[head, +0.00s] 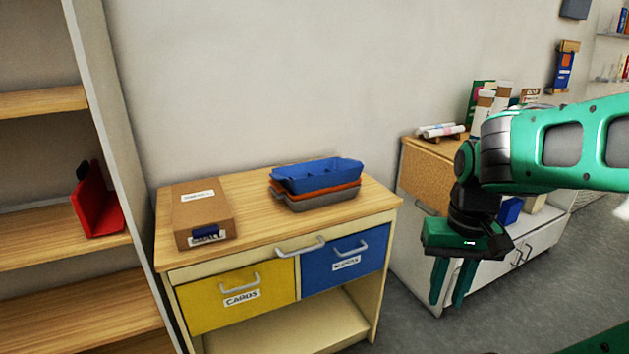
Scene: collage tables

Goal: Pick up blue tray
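The blue tray (330,177) lies on top of a stack of trays at the back right of a wooden-topped cabinet. Under it are an orange tray (322,193) and a grey tray (308,204). My gripper (451,300) hangs to the right of the cabinet, pointing down, well apart from the trays and lower than them in the picture. Its two green fingers are apart, with nothing visible between them.
A brown box (205,207) sits left of the trays on the cabinet top (258,228). A tall shelf (110,100) with a red object (98,205) stands at left. A second cabinet (412,245) is behind my arm. The wall is close behind the trays.

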